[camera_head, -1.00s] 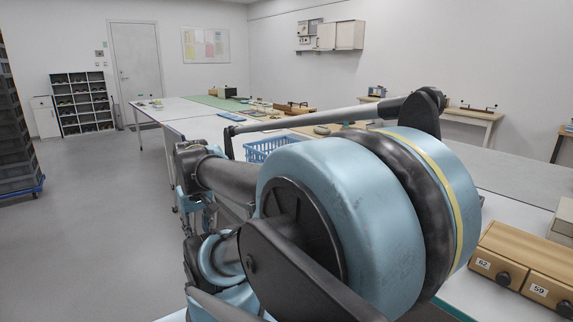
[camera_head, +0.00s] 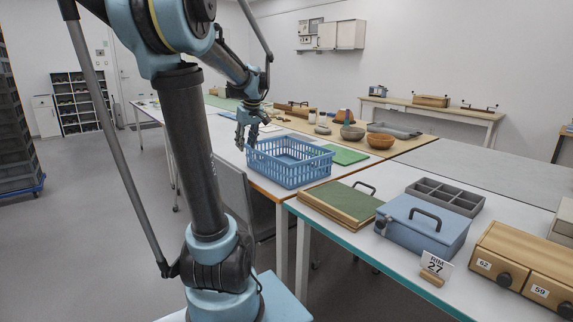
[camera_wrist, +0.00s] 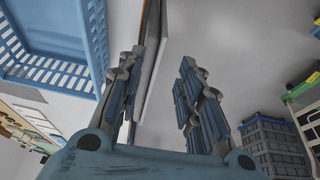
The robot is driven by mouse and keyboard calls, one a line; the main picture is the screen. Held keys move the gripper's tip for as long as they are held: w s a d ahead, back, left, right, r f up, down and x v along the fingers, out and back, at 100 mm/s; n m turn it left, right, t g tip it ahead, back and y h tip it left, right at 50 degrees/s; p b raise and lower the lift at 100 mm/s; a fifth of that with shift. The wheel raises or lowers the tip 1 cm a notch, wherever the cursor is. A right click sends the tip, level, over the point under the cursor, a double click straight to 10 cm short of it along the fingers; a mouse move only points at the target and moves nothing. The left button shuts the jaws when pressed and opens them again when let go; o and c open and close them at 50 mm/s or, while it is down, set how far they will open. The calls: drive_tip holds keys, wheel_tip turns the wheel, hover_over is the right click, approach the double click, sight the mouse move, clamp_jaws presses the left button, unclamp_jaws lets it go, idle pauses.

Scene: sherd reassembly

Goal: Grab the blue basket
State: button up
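In the wrist view the basket (camera_wrist: 60,35) fills the upper left, outside the fingers. My gripper (camera_head: 246,143) hangs at the basket's far left corner in the head view; whether it touches the rim I cannot tell. In the wrist view my gripper (camera_wrist: 160,95) has its two fingers spread apart with nothing between them but the table edge and floor.
A green mat (camera_head: 347,155) lies right of the basket. Two bowls (camera_head: 381,141) stand behind it. A green-topped wooden case (camera_head: 340,204), a blue box (camera_head: 422,226) and a grey divided tray (camera_head: 445,196) are on the nearer table. Open floor (camera_head: 100,230) lies to the left.

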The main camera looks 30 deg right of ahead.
drive_tip(key=w+d, duration=0.2)
drive_tip(key=d, duration=0.9)
drive_tip(key=shift+t, duration=0.3)
drive_tip(key=x, duration=1.1)
drive_tip(key=d+x, duration=0.1)
drive_tip(key=x, duration=0.4)
drive_tip(key=shift+f, duration=0.25)
clamp_jaws()
